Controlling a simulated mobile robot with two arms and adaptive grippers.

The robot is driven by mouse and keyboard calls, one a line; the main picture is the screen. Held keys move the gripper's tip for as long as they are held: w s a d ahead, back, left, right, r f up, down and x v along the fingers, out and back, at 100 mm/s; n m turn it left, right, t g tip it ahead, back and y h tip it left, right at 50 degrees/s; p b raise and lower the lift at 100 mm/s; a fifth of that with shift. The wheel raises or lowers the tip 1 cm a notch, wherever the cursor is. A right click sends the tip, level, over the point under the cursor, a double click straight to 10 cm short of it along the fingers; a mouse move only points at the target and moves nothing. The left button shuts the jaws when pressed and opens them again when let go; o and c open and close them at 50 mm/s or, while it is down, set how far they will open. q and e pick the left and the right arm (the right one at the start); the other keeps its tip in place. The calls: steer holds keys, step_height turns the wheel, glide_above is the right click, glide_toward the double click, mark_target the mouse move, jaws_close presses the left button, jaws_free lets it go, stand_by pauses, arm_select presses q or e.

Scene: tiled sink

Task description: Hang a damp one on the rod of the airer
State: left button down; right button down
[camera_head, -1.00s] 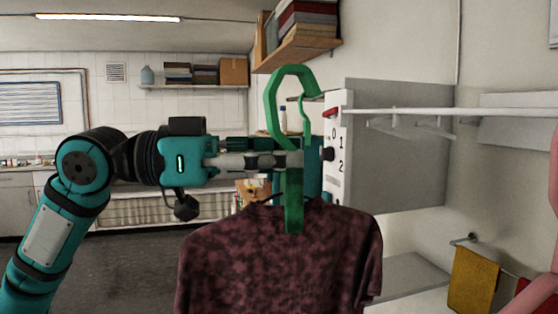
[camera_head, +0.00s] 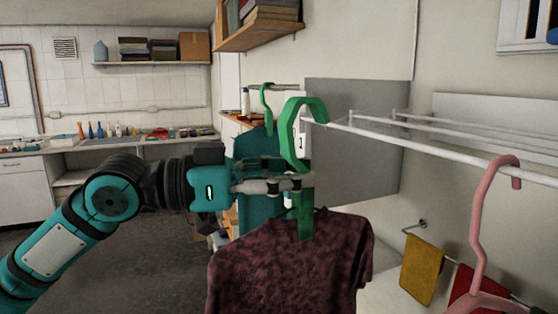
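My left gripper (camera_head: 300,184) is shut on the neck of a green hanger (camera_head: 295,135). A dark maroon speckled shirt (camera_head: 290,265) hangs from this hanger. The hanger's open hook is at the near left end of the airer's white rod (camera_head: 430,148). I cannot tell whether the hook touches the rod or is only in front of it. A pink hanger (camera_head: 477,230) has its hook over the rod at the right. My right gripper is not in view.
Behind my gripper, a teal garment (camera_head: 255,150) hangs on another green hanger (camera_head: 266,105). Thinner airer rods (camera_head: 440,125) run behind the front rod. A yellow cloth (camera_head: 422,268) and a red cloth (camera_head: 472,285) hang on a low rail. The rod between the two hangers is clear.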

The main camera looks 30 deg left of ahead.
mark_target(302, 194)
arm_select(q)
steer(key=shift+w+a+r+p+x, duration=0.1)
steer(key=shift+w+a+p+x, duration=0.05)
steer(key=shift+p+x, duration=1)
steer(key=shift+w+a+r+p+x, duration=0.1)
steer(key=shift+w+r+p+x, duration=0.05)
steer(key=shift+p+x, duration=0.95)
steer(key=shift+w+a+p+x, duration=0.1)
steer(key=shift+p+x, duration=0.35)
steer(key=shift+x, duration=0.2)
steer(key=shift+w+a+p+x, duration=0.1)
steer(key=shift+p+x, duration=0.35)
steer(key=shift+x, duration=0.15)
steer(key=shift+w+a+p+x, duration=0.1)
steer(key=shift+w+p+x, duration=0.05)
steer(key=shift+p+x, duration=0.4)
steer(key=shift+f+b, duration=1.35)
steer(key=shift+f, duration=0.4)
steer(key=c, duration=1.4)
jaws_free()
steer(key=shift+v, duration=3.2)
steer(key=shift+s+a, duration=0.35)
